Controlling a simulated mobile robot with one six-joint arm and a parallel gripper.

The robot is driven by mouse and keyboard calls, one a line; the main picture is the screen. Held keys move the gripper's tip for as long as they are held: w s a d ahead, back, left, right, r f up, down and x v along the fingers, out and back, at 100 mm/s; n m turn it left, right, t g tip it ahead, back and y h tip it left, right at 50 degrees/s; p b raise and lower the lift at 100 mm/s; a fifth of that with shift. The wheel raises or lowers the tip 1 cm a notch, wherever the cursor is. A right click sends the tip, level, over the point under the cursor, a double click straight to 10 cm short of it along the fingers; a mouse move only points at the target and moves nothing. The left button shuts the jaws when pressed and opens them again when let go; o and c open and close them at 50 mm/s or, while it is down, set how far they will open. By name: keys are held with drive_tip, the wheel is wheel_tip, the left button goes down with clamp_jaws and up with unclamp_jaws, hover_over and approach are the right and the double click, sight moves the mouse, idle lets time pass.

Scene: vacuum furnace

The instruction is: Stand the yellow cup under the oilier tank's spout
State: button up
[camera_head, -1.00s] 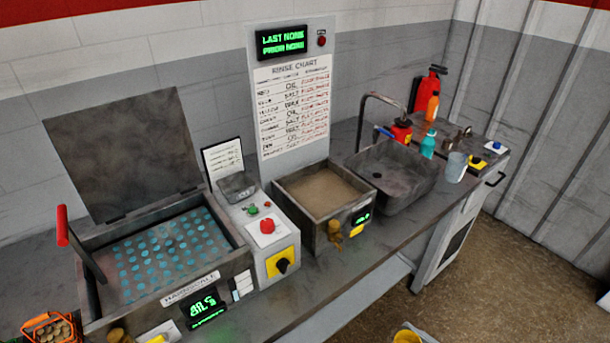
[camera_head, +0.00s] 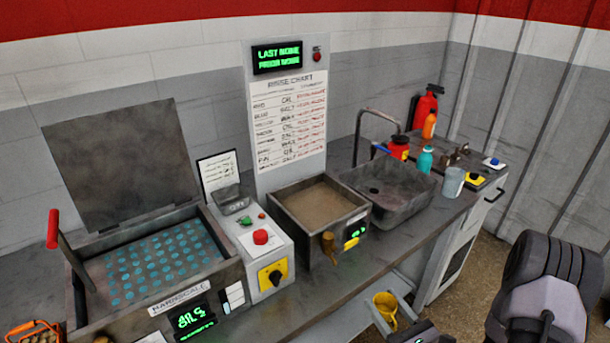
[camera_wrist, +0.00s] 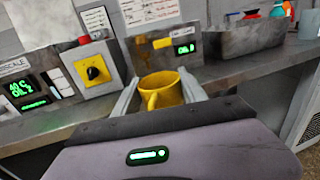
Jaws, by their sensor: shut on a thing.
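The yellow cup (camera_head: 385,308) is upright between the fingers of my gripper (camera_head: 394,312), held in the air before the bench's front edge. In the wrist view the cup (camera_wrist: 168,92) sits between the two pale fingers of my gripper (camera_wrist: 160,96). The big left tank (camera_head: 225,272) has an open lid and a green display that seems to read 40 C, OIL 2. The smaller right tank (camera_head: 290,222) has a brass spout (camera_head: 328,244) on its front and a display reading OIL, with an unclear digit. The left tank's spout is barely visible at the bottom edge.
A control box (camera_head: 262,252) with a red button and yellow switch stands between the tanks. A sink (camera_head: 388,196) is right of the small tank, with bottles and a grey cup (camera_head: 453,182) beyond. The bench front (camera_head: 340,292) below the right tank's spout is clear.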

drive_tip(key=w+a+r+m+t+h+b, duration=0.1)
drive_tip(key=w+a+m+h+b, duration=0.2)
drive_tip(key=h, duration=0.4)
drive_tip(key=shift+w+a+r+m+t, duration=0.15)
drive_tip(key=shift+w+a+m+t, duration=0.15)
drive_tip(key=shift+w+a+m, duration=0.55)
drive_tip(key=shift+s, duration=0.1)
